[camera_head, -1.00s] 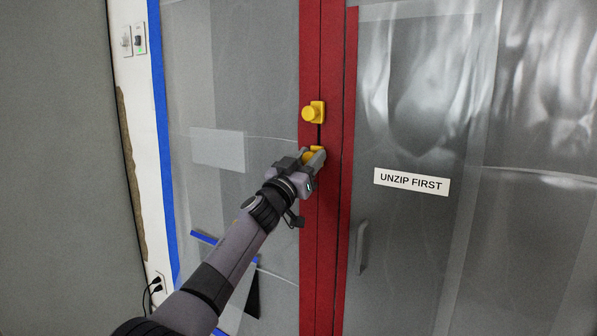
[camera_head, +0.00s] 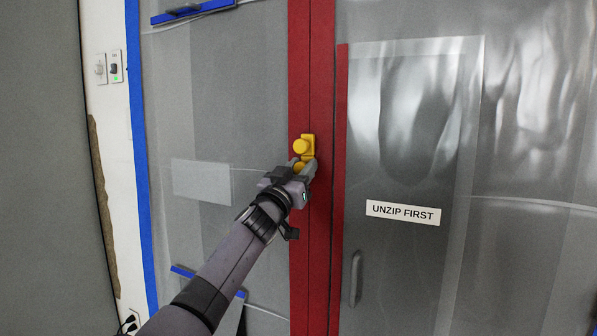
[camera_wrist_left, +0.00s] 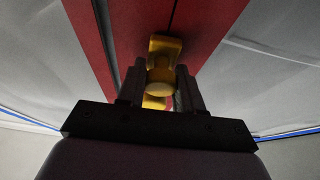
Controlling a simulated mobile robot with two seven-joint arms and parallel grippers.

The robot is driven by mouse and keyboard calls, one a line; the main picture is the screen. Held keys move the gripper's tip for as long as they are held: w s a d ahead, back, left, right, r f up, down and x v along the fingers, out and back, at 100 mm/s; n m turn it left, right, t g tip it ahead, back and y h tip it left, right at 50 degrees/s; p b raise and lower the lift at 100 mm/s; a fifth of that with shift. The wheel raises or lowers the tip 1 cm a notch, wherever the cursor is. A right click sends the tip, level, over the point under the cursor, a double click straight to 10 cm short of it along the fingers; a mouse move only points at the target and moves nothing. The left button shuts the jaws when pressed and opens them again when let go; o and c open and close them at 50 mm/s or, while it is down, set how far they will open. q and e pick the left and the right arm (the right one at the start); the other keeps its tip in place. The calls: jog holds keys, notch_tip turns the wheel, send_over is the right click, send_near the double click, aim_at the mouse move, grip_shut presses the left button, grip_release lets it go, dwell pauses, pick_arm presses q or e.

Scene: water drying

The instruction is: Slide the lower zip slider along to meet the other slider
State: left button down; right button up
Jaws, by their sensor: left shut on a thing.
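The upper zip slider (camera_head: 308,143) is a yellow block with a round knob on the red zip strip (camera_head: 320,240). My left gripper (camera_head: 303,169) is just below it, shut on the lower zip slider (camera_head: 299,166), which is yellow and mostly hidden by the fingers. In the head view the two sliders look very close, and I cannot tell whether they touch. In the left wrist view the upper slider (camera_wrist_left: 165,46) stands beyond the fingertips and a yellow part of the lower slider (camera_wrist_left: 153,102) shows between the fingers. My right gripper is not in view.
Clear plastic sheeting hangs on both sides of the strip. A label reading "UNZIP FIRST" (camera_head: 403,213) and a grey door handle (camera_head: 355,279) are at the right. Blue tape (camera_head: 140,160) edges the sheet at the left, beside wall switches (camera_head: 108,68).

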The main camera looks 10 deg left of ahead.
pick_arm(q)
jog(key=shift+r, duration=0.15)
jog(key=c, duration=0.8)
grip_release()
jog(key=shift+s, duration=0.1)
jog(key=shift+a, duration=0.1)
